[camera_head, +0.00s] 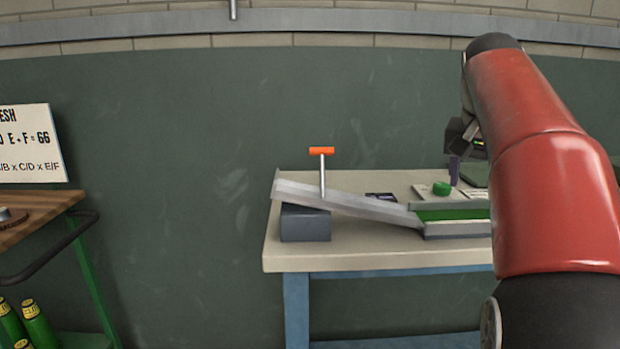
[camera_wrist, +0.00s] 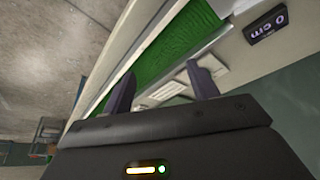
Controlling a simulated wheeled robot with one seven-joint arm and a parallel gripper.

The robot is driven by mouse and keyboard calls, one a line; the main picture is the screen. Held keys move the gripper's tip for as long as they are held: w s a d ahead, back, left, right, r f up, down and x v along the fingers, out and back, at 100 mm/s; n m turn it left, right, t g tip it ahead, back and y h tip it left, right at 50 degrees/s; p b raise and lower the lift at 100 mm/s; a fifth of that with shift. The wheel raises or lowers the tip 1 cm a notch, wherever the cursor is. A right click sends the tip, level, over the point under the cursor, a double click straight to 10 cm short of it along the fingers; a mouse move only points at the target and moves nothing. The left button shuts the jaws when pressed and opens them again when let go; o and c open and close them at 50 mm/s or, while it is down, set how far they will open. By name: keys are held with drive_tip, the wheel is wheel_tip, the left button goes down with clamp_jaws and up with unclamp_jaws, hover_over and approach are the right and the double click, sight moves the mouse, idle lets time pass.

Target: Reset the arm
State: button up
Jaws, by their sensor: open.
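My red arm (camera_head: 545,170) reaches in from the right in the head view and hides the right part of the table. My gripper (camera_wrist: 162,85) shows in the wrist view with its two dark fingers apart and nothing between them. In the head view only a small dark part of the gripper shows past the arm, above the table's right side.
The table (camera_head: 340,258) holds a sloped metal ramp (camera_head: 350,205) on a grey block (camera_head: 305,224), an orange-topped T-handle (camera_head: 321,151), a green button (camera_head: 441,188) and the turf strip (camera_head: 452,214). A wooden-topped cart (camera_head: 35,215) stands at left. Open space separates cart and table.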

drive_tip(key=s+a+f+n+y, duration=0.1)
drive_tip(key=s+a+f+n, duration=0.1)
drive_tip(key=s+a+f, duration=0.2)
drive_tip(key=s+a+f+n+t+y, duration=0.1)
drive_tip(key=s+a+f+n, duration=0.1)
drive_tip(key=s+a+f, duration=0.3)
drive_tip(key=s+f, duration=0.3)
drive_tip(key=s, duration=0.3)
drive_tip(key=shift+s+f+n+y, duration=0.25)
drive_tip(key=shift+f+n+y, duration=0.1)
drive_tip(key=shift+n+y, duration=0.05)
drive_tip(key=s+a+f, duration=0.1)
drive_tip(key=s+f, duration=0.2)
drive_tip(key=s+a+f+n, duration=0.1)
drive_tip(key=s+a+f, duration=0.1)
drive_tip(key=f, duration=0.2)
drive_tip(key=s+a+f+n, duration=0.1)
drive_tip(key=s+f, duration=0.2)
drive_tip(key=f, duration=0.1)
drive_tip(key=shift+s+a+f+t, duration=0.2)
drive_tip(key=shift+s+a+t, duration=0.15)
drive_tip(key=shift+t, duration=0.05)
drive_tip(key=shift+c, duration=0.3)
